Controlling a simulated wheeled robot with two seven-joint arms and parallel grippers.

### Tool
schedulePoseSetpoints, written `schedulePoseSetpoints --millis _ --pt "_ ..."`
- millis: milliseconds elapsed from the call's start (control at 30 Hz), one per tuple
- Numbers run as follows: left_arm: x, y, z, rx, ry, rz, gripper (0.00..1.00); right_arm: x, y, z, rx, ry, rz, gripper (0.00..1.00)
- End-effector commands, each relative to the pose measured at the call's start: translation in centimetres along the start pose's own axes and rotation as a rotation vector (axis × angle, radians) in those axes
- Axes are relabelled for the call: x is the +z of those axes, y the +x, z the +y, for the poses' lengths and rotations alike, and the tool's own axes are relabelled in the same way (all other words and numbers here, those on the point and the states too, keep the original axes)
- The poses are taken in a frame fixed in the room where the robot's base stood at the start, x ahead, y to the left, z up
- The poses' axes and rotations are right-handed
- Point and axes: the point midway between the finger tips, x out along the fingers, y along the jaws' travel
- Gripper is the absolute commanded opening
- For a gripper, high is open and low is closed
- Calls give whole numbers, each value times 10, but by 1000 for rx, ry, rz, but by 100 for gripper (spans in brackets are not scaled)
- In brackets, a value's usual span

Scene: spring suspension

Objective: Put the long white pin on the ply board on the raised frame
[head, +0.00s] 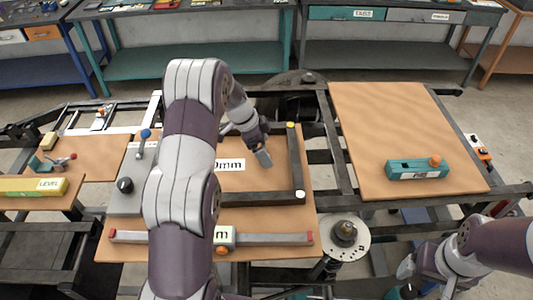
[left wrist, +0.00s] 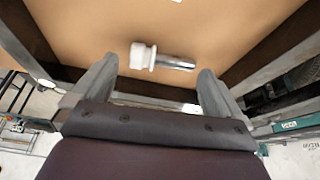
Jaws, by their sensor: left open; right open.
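A pin with a white, collared head and a shiny shaft (left wrist: 160,58) lies on a tan ply board (left wrist: 225,30) in the left wrist view. It lies crosswise, with its head to the left. My left gripper (left wrist: 156,75) is open, with one finger near each end of the pin and nothing held. In the head view my left gripper (head: 263,157) is over the middle ply board (head: 275,225); I cannot make out the pin there. My right gripper (head: 405,272) is at the lower right, apart from the boards. A dark raised frame (head: 340,150) runs around the boards.
A black square (head: 297,165) and a long bar with red ends (head: 275,239) lie on the middle board. The right ply board (head: 390,120) is mostly clear, with a teal block (head: 415,170) near its front. A round metal disc (head: 343,248) stands between them.

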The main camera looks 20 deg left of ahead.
Motion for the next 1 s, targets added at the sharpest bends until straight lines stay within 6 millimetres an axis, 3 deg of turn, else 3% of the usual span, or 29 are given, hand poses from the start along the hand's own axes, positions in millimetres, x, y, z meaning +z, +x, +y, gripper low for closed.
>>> schedulePoseSetpoints --millis 233,400,467,500,767,1000 --pt "1 5 0 -2 -1 0 100 0 0 0 0 0 -1 84" --pt "1 5 0 -2 -1 0 47 0 0 0 0 0 -2 84" --pt "0 4 0 -2 -1 0 47 0 0 0 0 0 -1 84" --pt "0 4 0 -2 -1 0 42 0 0 0 0 0 -1 84" --pt "-1 2 -1 -2 1 1 42 1 4 0 0 0 -1 84" --pt "-14 -29 -1 -8 3 1 42 4 26 0 0 0 -1 84"
